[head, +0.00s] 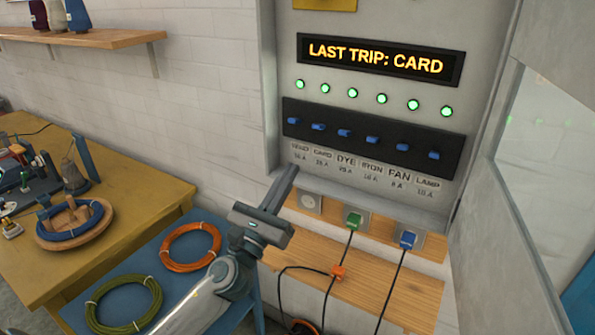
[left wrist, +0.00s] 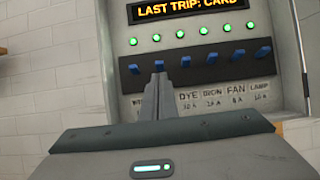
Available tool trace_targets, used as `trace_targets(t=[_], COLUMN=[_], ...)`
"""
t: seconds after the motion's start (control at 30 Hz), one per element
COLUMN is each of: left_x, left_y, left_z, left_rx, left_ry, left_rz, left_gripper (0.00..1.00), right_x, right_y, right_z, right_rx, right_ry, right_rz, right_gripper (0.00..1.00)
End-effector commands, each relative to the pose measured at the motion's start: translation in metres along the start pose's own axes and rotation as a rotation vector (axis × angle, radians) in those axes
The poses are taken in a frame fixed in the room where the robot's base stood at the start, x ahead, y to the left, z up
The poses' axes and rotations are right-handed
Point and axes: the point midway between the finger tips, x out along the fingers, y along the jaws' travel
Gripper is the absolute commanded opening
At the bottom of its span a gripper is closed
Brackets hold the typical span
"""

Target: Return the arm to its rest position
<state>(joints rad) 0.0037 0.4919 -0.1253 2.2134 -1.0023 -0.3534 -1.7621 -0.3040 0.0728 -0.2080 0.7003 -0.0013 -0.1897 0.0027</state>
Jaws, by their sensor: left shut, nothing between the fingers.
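My left gripper (head: 283,188) is shut and empty, raised in front of the lower left part of a grey breaker panel (head: 285,60). In the left wrist view its closed fingers (left wrist: 158,85) point up at the row of blue switches. The black switch strip (head: 373,138) holds several blue switches, all looking level with each other, above labels such as CARD, DYE, IRON, FAN and LAMP. Several green lights (head: 353,93) glow above them. The display (head: 378,60) reads "LAST TRIP: CARD". Whether the fingers touch the panel is unclear. My right gripper is not in view.
Sockets with a green plug (head: 352,217) and a blue plug (head: 407,240) sit below the panel, cords hanging down. A blue stool (head: 150,262) carries orange (head: 190,246) and olive coils (head: 124,303). A wooden workbench (head: 140,215) stands left. An open panel door (head: 540,130) is at right.

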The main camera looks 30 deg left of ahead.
Motion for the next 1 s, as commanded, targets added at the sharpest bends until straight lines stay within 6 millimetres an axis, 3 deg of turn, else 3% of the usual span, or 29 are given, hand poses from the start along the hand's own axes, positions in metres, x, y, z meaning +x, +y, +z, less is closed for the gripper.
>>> trace_targets(t=[0.23, 0.77, 0.87, 1.0], left_x=[-0.010, -0.010, -0.011, -0.015], left_y=[0.000, 0.000, 0.001, 0.006], left_z=[0.007, 0.006, -0.002, -0.034], left_rx=[0.000, -0.003, -0.021, -0.098], left_ry=[0.000, 0.002, 0.017, 0.076], left_rz=[-0.001, 0.000, 0.004, 0.022], left_gripper=[0.00, 0.00, 0.00, 0.00], right_x=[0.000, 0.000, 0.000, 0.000], right_y=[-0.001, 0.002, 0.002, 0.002], right_z=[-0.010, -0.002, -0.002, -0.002], right_rx=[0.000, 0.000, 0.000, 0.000], right_ry=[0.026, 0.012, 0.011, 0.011], right_rz=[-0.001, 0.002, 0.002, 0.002], right_gripper=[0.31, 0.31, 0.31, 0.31])
